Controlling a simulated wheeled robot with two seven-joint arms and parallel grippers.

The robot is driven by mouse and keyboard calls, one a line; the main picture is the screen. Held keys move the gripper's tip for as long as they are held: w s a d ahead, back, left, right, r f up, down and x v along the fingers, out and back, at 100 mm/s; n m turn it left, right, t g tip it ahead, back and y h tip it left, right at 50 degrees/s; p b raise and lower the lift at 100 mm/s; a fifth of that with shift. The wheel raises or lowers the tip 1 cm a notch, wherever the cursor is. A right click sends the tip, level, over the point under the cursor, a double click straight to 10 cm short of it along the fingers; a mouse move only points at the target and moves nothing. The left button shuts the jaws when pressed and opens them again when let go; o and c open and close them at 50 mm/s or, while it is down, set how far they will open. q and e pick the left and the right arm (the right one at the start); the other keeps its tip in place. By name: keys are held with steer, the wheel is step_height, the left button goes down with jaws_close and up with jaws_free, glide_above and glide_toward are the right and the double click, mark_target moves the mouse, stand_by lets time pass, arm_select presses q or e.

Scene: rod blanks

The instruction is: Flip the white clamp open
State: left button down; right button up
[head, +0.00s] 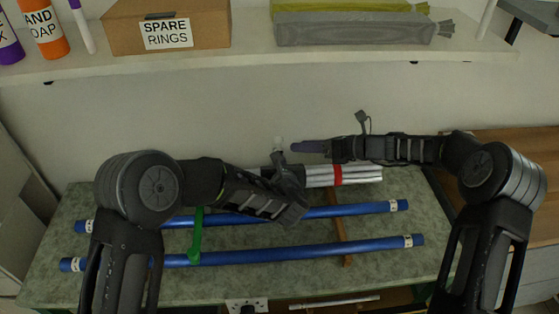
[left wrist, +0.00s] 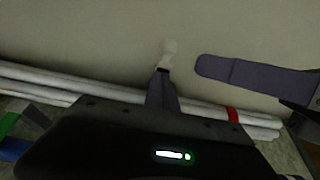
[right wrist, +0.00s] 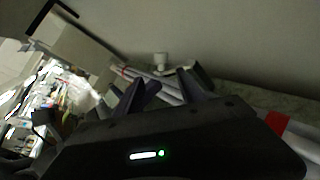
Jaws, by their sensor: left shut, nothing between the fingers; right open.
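The small white clamp part (head: 279,141) stands up at the back of the pale rod bundle (head: 358,175), just beyond my left gripper's tips. It also shows in the left wrist view (left wrist: 170,47) and the right wrist view (right wrist: 161,60). The lower part of the clamp is hidden. My left gripper (head: 279,156) is shut and empty, its tips right at or just below the white part; I cannot tell if they touch. My right gripper (head: 308,146) is open and empty, pointing left, a little right of the white part. Its spread fingers show in the right wrist view (right wrist: 165,88).
A red band (head: 338,175) circles the pale rods. Two blue rods (head: 300,249) lie in front, with a green clamp (head: 196,240) across them at left. A shelf (head: 250,57) with a SPARE RINGS box (head: 165,26) hangs above. The green tabletop (head: 390,275) is bare at front right.

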steer(key=shift+s+d+r, duration=0.1)
steer(key=shift+d, duration=0.05)
steer(key=shift+d, duration=0.1)
